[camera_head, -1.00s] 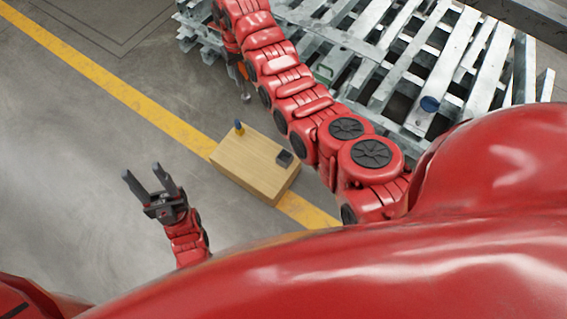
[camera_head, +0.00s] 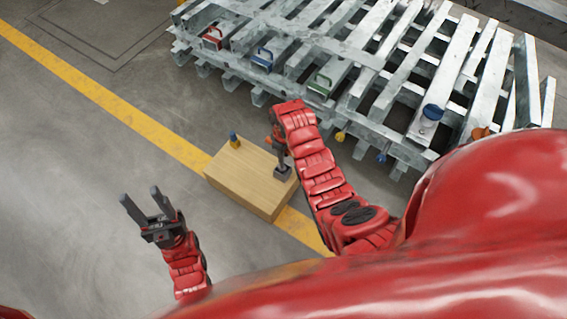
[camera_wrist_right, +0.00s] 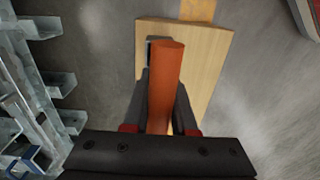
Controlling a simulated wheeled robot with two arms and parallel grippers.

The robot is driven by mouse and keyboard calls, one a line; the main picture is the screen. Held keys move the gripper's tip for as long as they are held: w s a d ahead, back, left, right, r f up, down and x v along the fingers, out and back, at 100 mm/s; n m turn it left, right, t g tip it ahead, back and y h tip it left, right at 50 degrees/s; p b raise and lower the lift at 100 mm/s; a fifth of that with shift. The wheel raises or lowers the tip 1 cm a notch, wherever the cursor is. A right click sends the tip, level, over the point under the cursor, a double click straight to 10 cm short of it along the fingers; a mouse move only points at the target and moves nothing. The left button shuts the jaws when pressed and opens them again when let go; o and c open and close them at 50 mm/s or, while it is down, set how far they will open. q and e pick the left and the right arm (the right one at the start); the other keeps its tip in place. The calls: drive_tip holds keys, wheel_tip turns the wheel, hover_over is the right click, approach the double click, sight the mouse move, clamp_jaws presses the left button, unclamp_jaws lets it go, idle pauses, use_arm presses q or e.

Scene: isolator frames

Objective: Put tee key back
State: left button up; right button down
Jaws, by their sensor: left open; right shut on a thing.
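The tee key shows its orange handle (camera_wrist_right: 165,85) between the fingers of my right gripper (camera_wrist_right: 163,110) in the right wrist view. In the head view my right gripper (camera_head: 280,145) is over the right part of a wooden box (camera_head: 235,182), shut on the tee key. A dark square holder (camera_head: 283,173) sits on the box top just below it. I cannot tell whether the key's lower end is in the holder or above it. My left gripper (camera_head: 143,200) is open and empty, left of the box.
A grey metal frame (camera_head: 350,60) with coloured handles fills the back and right. A yellow line (camera_head: 110,100) crosses the floor, which is clear at left.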

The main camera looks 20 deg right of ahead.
wheel_tip(320, 180, down, 4)
drive_tip(key=shift+f+b, duration=0.15)
drive_tip(key=shift+b, duration=0.5)
drive_tip(key=c, duration=0.7)
unclamp_jaws()
